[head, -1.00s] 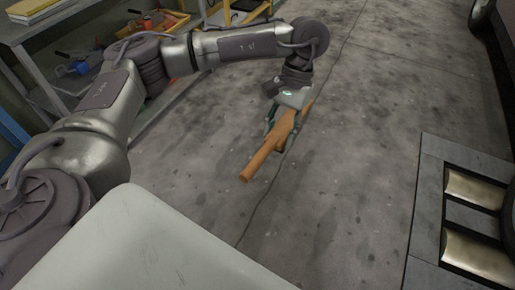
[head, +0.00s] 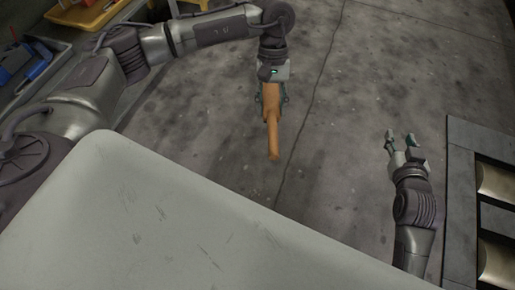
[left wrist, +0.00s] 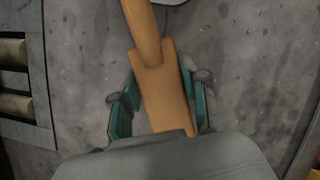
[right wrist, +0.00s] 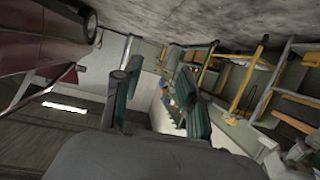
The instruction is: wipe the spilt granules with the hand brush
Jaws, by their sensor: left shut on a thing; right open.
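The hand brush (head: 272,132) is wooden, with a light brown handle and block. My left gripper (head: 273,96) is shut on its block, and the handle points toward my body, above the concrete floor. In the left wrist view the brush (left wrist: 158,88) lies between the two green-lined fingers of my left gripper (left wrist: 160,108). Its bristles are hidden. My right gripper (head: 402,143) is open and empty over the floor at the right. In the right wrist view the fingers of my right gripper (right wrist: 160,95) are apart with nothing between. I cannot make out any spilt granules.
The dyno rollers (head: 495,182) sit in a grey frame (head: 460,200) at the right edge. A shelf with a blue tool tray (head: 35,70) and a yellow tray (head: 85,12) is at the upper left. The stained floor between is clear.

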